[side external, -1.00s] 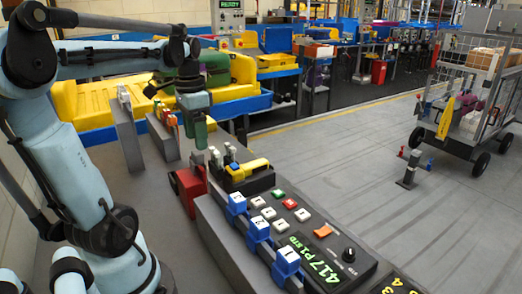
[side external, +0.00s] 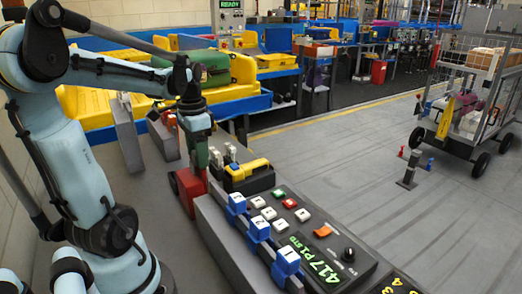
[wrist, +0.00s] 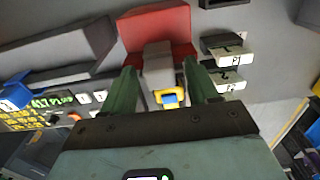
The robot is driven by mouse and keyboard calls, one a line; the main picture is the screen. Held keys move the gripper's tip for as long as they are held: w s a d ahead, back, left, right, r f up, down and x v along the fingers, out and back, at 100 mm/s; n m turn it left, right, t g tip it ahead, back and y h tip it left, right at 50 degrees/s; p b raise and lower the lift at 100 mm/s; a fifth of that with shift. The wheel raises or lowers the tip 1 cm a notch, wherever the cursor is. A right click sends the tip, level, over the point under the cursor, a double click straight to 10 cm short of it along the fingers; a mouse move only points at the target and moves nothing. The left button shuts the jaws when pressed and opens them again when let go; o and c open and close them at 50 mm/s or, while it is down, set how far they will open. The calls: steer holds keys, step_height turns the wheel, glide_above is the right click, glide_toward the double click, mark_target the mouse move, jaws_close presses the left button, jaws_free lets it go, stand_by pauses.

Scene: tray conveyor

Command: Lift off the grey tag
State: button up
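The grey tag (wrist: 158,65) stands against the red block (wrist: 158,28) in the wrist view, in the gap between my fingers. A small yellow loop with a blue piece (wrist: 170,97) shows just below it. My gripper (wrist: 160,92) is open, with one green finger on each side of the tag; I cannot tell whether either finger touches it. In the side view my gripper (side external: 199,160) points down right above the red block (side external: 190,192), and its fingers hide the grey tag there.
Two white tags (wrist: 232,57) stand close beside the right finger. In the side view, a yellow-and-black device (side external: 248,168) lies nearby, several blue numbered tags (side external: 259,229) line a grey rail, and a button panel (side external: 325,250) stands to the right. A yellow tray (side external: 90,105) is behind.

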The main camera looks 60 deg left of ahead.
steer(key=c, duration=0.4)
steer(key=shift+r, duration=0.2)
step_height(320, 180, up, 12)
steer(key=s+d, duration=0.9)
steer(key=shift+s+d+f, duration=0.2)
steer(key=shift+s+d, duration=0.05)
stand_by(0.4)
step_height(320, 180, up, 7)
steer(key=shift+f, duration=0.2)
stand_by(1.0)
